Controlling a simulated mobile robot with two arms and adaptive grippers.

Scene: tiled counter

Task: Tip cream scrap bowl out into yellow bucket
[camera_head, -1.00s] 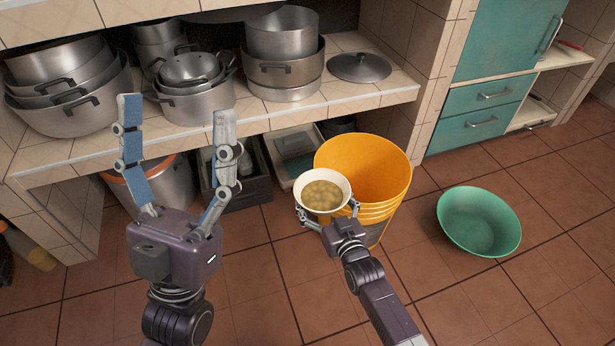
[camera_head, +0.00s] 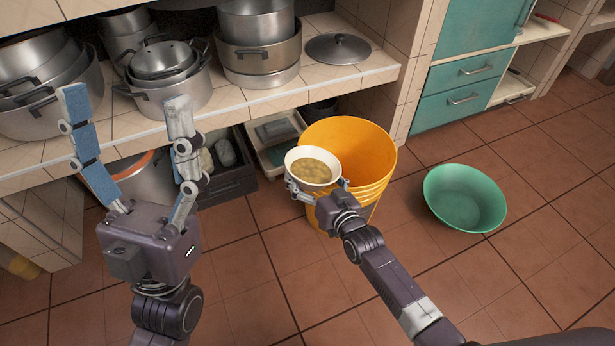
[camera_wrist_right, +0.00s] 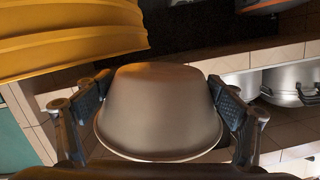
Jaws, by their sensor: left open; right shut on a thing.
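The cream scrap bowl (camera_head: 313,167) is upright, with lumpy tan scraps inside. My right gripper (camera_head: 314,192) is shut on it, with a finger on either side. In the right wrist view the bowl (camera_wrist_right: 158,110) shows from outside between the fingers. The yellow bucket (camera_head: 375,165) stands on the floor just behind and right of the bowl. The bowl is in front of the bucket's left rim in the head view; whether they touch I cannot tell. My left gripper (camera_head: 130,130) is open and empty, fingers pointing up, in front of the counter.
A green basin (camera_head: 465,198) sits on the floor at right. Metal pots (camera_head: 165,75) and a lid (camera_head: 338,48) stand on the tiled shelf (camera_head: 300,85) at the back. A dark crate (camera_head: 228,175) lies under it. The tiled floor in front is clear.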

